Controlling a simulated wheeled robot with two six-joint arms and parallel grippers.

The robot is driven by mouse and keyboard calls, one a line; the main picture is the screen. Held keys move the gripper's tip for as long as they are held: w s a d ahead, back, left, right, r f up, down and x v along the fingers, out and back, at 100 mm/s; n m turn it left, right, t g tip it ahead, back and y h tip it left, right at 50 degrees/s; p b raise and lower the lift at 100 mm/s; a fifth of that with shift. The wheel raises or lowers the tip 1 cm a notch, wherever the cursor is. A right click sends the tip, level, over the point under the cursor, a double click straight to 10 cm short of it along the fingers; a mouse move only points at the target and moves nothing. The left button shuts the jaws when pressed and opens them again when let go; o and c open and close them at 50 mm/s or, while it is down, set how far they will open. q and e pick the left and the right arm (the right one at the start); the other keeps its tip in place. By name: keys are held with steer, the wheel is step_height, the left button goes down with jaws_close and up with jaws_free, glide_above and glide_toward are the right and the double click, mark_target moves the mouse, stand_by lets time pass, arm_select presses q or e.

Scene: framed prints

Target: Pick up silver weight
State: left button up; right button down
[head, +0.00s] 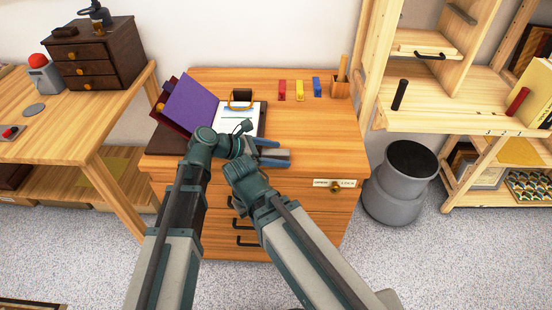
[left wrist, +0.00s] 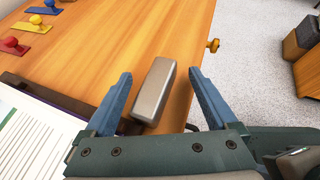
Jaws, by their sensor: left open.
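The silver weight (left wrist: 153,92) is a grey rectangular block on the wooden desk top, lying between the two blue fingers of my left gripper (left wrist: 157,97) in the left wrist view. Gaps show on both sides of it, so the fingers are apart from it. In the head view my left gripper (head: 274,154) is low over the desk's front part, fingers pointing right, and the weight is a small grey patch between them, partly hidden. No right gripper can be made out.
A white paper (left wrist: 38,140) lies left of the gripper in the left wrist view. A purple folder (head: 200,108) stands at the desk's left. Red, yellow and blue pieces (head: 299,89) lie at the back. The desk's right part is clear. A grey bin (head: 392,204) stands beside it.

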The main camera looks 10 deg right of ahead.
arm_select(q)
steer(key=shift+d, duration=0.1)
jaws_close()
stand_by(0.4)
